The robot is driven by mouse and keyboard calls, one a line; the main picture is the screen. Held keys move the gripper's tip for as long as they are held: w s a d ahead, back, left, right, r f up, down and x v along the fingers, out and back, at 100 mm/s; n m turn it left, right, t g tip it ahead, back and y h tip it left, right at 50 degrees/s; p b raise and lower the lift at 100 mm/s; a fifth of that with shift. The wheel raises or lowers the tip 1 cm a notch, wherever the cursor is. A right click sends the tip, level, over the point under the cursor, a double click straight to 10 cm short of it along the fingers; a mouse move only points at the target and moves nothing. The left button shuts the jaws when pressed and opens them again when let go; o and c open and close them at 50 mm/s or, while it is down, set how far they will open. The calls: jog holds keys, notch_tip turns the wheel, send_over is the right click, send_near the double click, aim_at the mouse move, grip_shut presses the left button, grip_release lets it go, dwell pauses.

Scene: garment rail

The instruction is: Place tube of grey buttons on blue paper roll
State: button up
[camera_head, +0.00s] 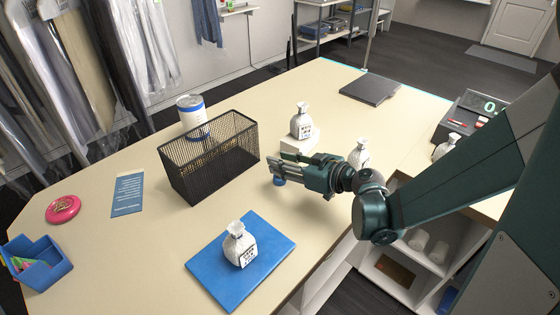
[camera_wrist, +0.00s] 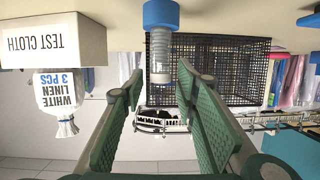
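A small tube with a blue end stands on the table; in the head view only its blue lower end (camera_head: 279,181) shows below my gripper (camera_head: 278,170). In the wrist view, which is upside down, the tube (camera_wrist: 160,50) has a clear greyish body and the blue end against the table. My gripper (camera_wrist: 160,75) is open, with its green fingers to either side of the tube's line and gaps showing on both sides. I cannot tell how deep the tube is between them. The blue paper roll, likely the white cylinder with blue bands (camera_head: 190,112), stands behind the basket.
A black mesh basket (camera_head: 190,170) stands between my gripper and the roll. A white bottle-shaped bag (camera_head: 301,122) sits on a white box (camera_head: 300,142) behind the gripper. Another bag (camera_head: 240,245) sits on a blue mat (camera_head: 210,265).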

jog(key=p+v, duration=0.1)
jog(key=v, duration=1)
jog(key=shift+p, duration=0.4)
jog(key=shift+s+d, duration=0.1)
jog(key=shift+s, duration=0.1)
dwell(0.4)
jog(key=s+d+r+m+g+h, duration=0.1)
jog(key=s+d+m+h, duration=0.3)
jog(key=s, duration=0.4)
jog(key=s+d+r+m+g+h, duration=0.1)
jog(key=s+d+r+m+h, duration=0.2)
jog(key=s, duration=0.6)
jog(key=d+m+h, duration=0.2)
jog(key=d+h, duration=0.1)
jog(key=d, duration=0.1)
jog(key=shift+s+r+g+h, duration=0.2)
jog(key=shift+r+g+h, duration=0.1)
jog(key=shift+g, duration=0.1)
dwell(0.9)
